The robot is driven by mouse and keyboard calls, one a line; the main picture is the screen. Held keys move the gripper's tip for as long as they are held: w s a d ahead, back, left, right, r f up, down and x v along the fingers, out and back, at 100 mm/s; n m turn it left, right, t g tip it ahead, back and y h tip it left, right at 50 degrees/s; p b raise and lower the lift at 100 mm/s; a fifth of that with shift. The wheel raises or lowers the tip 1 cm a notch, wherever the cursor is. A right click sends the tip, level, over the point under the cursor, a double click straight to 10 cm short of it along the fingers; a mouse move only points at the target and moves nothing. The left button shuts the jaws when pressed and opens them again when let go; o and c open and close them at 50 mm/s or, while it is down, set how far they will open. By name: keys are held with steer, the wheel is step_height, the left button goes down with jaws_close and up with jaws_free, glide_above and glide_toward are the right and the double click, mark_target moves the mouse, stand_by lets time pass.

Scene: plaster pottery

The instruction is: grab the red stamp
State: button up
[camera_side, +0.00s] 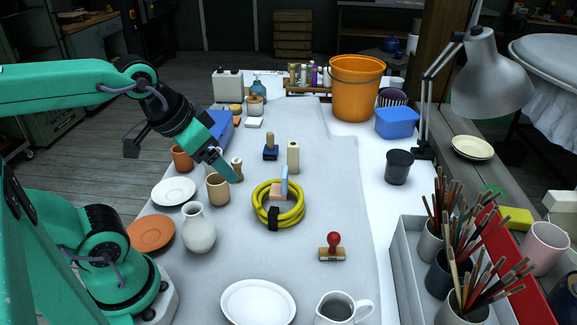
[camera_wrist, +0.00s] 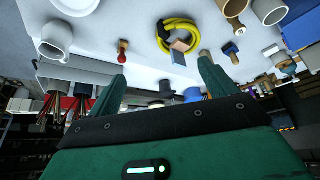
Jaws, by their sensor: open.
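The red stamp (camera_side: 333,242) stands upright on the grey cloth at the front right of the middle, with a round red knob on a wooden base. It also shows in the wrist view (camera_wrist: 122,50), above the left fingertip in the picture. My gripper (camera_side: 230,174) is raised over the left part of the table, well apart from the stamp, up and to its left. In the wrist view my gripper (camera_wrist: 157,72) has its two fingers spread with nothing held between them.
A coiled yellow hose (camera_side: 292,218) with small blocks lies between my gripper and the stamp. A blue stamp (camera_side: 270,150) and a wooden post (camera_side: 293,157) stand behind it. A white jug (camera_side: 341,308) and white plate (camera_side: 258,303) are in front. Cloth around the red stamp is clear.

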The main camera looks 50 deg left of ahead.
steer(key=shift+w, duration=0.15)
steer(key=n+g, duration=0.5)
steer(key=n, duration=0.1)
glide_toward(334, 233)
steer(key=f, duration=0.5)
steer(key=shift+w+a+f, duration=0.1)
steer(key=shift+a+f, duration=0.2)
steer(key=shift+w+d+f+g, duration=0.15)
steer(key=shift+d+f+g, duration=0.15)
steer(key=shift+f, duration=1.45)
steer(key=shift+f, duration=2.6)
